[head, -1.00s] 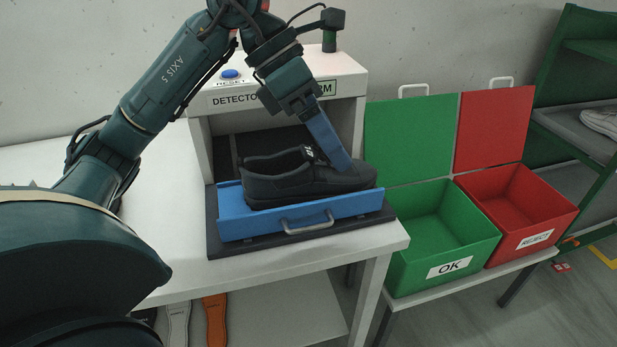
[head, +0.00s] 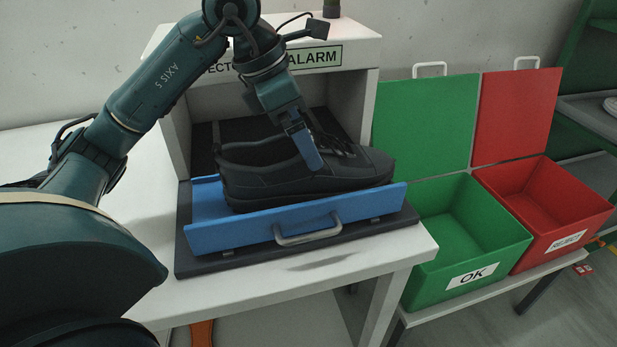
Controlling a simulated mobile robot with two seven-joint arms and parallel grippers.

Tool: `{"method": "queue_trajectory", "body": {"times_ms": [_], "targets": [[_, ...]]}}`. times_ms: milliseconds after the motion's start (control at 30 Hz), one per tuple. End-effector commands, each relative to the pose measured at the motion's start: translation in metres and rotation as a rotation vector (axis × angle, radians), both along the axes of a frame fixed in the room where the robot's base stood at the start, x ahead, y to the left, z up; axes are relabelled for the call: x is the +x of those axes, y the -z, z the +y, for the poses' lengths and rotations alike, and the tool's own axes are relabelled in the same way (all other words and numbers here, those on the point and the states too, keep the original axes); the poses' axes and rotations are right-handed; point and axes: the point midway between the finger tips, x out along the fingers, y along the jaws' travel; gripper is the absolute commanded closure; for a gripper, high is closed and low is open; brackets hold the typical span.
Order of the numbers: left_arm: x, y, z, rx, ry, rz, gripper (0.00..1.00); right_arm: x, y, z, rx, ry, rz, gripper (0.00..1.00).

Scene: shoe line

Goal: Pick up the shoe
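A black shoe (head: 265,176) sits on the blue tray (head: 250,229) in front of the detector box (head: 360,100), its toe to the right. My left gripper (head: 314,158) comes down from above at the shoe's opening. One blue finger shows against the near side of the shoe's upper; the other finger is hidden. I cannot tell whether the fingers are closed on the shoe. My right gripper is out of view.
The tray has a grey handle (head: 308,234) and lies on a dark base plate on the white table (head: 150,290). To the right stand an open green OK bin (head: 440,258) and a red REJECT bin (head: 545,218). A green rack is at the far right.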

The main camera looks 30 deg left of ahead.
Motion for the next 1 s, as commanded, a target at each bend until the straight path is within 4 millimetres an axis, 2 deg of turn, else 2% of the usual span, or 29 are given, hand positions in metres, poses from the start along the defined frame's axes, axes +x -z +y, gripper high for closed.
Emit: {"method": "queue_trajectory", "body": {"times_ms": [167, 467, 767, 1000], "targets": [[0.003, 0.012, -0.002, -0.001, 0.0, 0.001, 0.0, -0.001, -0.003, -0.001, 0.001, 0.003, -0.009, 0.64], [0.014, 0.051, -0.009, -0.002, 0.002, 0.001, 0.0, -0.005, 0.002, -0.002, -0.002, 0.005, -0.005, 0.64], [0.016, 0.055, -0.01, -0.001, 0.001, -0.002, 0.0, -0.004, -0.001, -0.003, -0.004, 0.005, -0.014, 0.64], [0.016, 0.055, -0.01, -0.001, 0.001, -0.002, 0.19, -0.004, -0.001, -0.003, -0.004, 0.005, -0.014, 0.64]]}}
